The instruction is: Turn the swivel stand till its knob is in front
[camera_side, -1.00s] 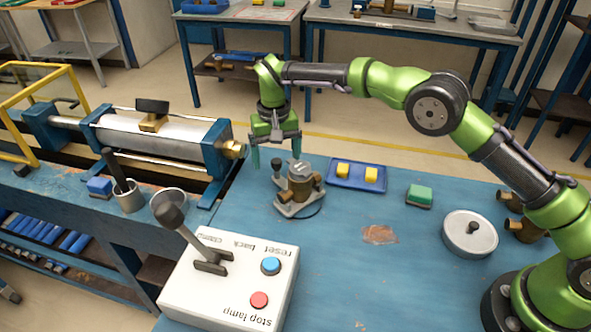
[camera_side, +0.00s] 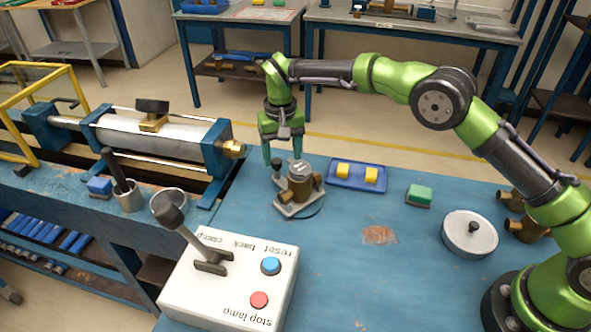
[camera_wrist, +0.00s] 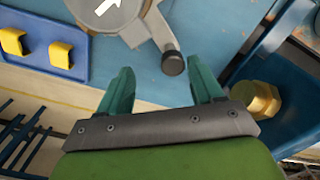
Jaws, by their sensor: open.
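The swivel stand (camera_side: 289,209) is a grey plate on the blue bench, bearing a brass meter (camera_side: 299,187) with a grey top. Its black knob (camera_side: 277,164) stands upright on an arm of the plate, on the far left side in the side view. My gripper (camera_side: 282,155) is open, its green fingers pointing down around or just above the knob. In the wrist view the knob (camera_wrist: 173,62) shows between the two fingertips (camera_wrist: 162,72), beyond them; contact cannot be told. The meter's top (camera_wrist: 108,8) carries a white arrow and is cut off by the frame.
A blue tray (camera_side: 342,184) with yellow blocks lies right of the stand. A green block (camera_side: 419,195) and a round lidded tin (camera_side: 470,235) are farther right. A white control box (camera_side: 230,285) stands in front. A clamp cylinder with a brass nozzle (camera_side: 233,149) is at left.

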